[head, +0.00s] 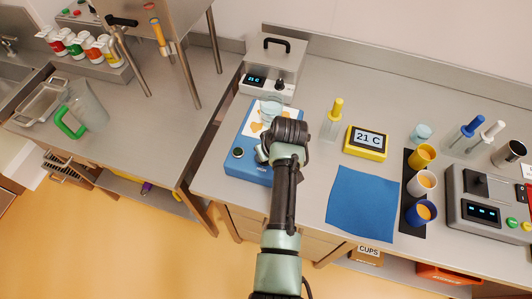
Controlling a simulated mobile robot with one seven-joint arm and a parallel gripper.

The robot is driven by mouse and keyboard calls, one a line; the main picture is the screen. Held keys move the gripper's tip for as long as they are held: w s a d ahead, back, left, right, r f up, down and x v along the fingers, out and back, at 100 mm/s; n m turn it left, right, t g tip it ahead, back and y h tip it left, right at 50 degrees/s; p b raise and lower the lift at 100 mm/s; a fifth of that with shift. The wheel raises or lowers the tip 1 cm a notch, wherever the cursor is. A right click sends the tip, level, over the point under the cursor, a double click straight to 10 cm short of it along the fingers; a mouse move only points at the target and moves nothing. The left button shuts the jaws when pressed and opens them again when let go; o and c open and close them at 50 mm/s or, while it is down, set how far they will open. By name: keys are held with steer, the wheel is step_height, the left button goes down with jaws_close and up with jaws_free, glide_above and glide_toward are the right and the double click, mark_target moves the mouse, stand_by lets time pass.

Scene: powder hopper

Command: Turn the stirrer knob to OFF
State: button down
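A blue box-shaped device (231,166), which looks like the stirrer, sits at the left end of the right-hand counter. A round dark knob (238,153) shows at its front left; I cannot read its setting or any OFF mark. A clear beaker (271,107) stands on its pale top with orange-yellow patches. My gripper (264,150) is over the device's right part, to the right of the knob and apart from it in the picture. My wrist hides most of the fingers, so I cannot tell whether they are open or shut, and it covers the device's right side.
Behind stands a grey device (268,78) with a lit display, a small knob and a black handle. To the right are a yellow-handled tool in a holder (333,120), a yellow "21 C" display (366,142), a blue cloth (362,203) and several cups. A gap separates the left counter.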

stand_by(0.3)
steer(key=shift+c, duration=2.4)
jaws_free()
steer(key=shift+r, duration=0.1)
steer(key=b+v, duration=0.1)
steer(key=v, duration=1.2)
steer(key=shift+b, duration=0.3)
